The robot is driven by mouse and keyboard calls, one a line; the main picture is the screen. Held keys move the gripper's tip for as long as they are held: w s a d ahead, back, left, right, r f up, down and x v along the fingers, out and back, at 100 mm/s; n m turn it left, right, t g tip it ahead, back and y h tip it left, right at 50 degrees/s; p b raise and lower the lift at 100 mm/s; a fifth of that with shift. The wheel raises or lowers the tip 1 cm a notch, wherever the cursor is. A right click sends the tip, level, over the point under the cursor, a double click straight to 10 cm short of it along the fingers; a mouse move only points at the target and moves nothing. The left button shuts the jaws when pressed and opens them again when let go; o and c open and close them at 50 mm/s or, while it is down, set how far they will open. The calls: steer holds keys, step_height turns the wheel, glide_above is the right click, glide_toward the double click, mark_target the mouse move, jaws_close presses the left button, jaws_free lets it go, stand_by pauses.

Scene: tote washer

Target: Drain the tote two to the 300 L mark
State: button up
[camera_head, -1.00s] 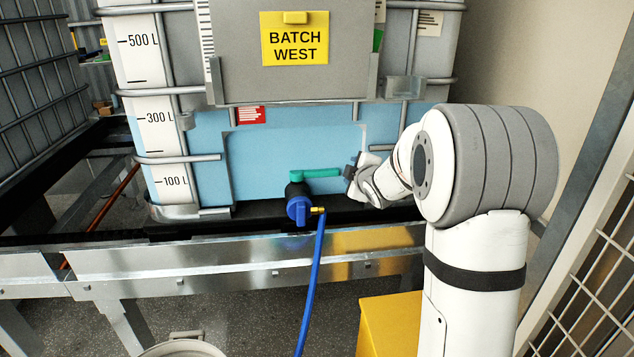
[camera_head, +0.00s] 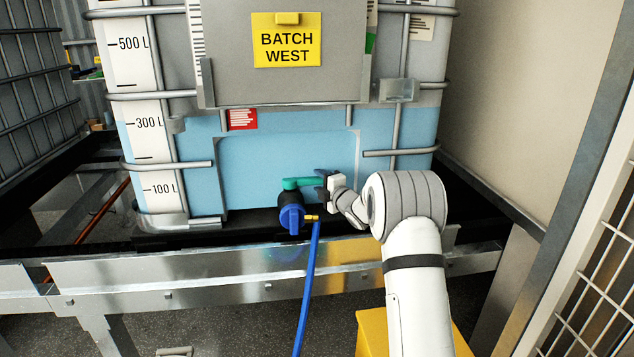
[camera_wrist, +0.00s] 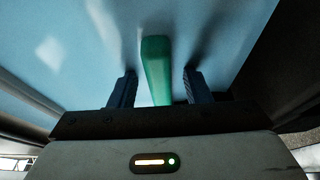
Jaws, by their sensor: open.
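A caged tote (camera_head: 405,130) with a yellow "BATCH WEST" sign (camera_head: 287,40) holds blue liquid. I read no tote number on it. The liquid's top edge looks slightly above the 300 L mark on the white scale strip (camera_head: 148,122). Low on its front is a blue valve (camera_head: 291,214) with a green handle (camera_head: 298,183) lying about level, pointing right. My gripper (camera_head: 323,182) is open at the handle's right end. In the wrist view the handle (camera_wrist: 156,62) stands between the two fingers, with a gap on each side.
A blue hose (camera_head: 307,285) hangs from a brass fitting (camera_head: 311,218) at the valve. A metal rail (camera_head: 190,268) runs below the tote. A yellow box (camera_head: 372,332) stands by my arm. A white mesh fence (camera_head: 590,300) is at right, another caged tote (camera_head: 35,90) at left.

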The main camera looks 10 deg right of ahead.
steer(key=shift+w+a, duration=0.15)
steer(key=shift+w, duration=0.3)
steer(key=shift+c, duration=0.2)
jaws_close()
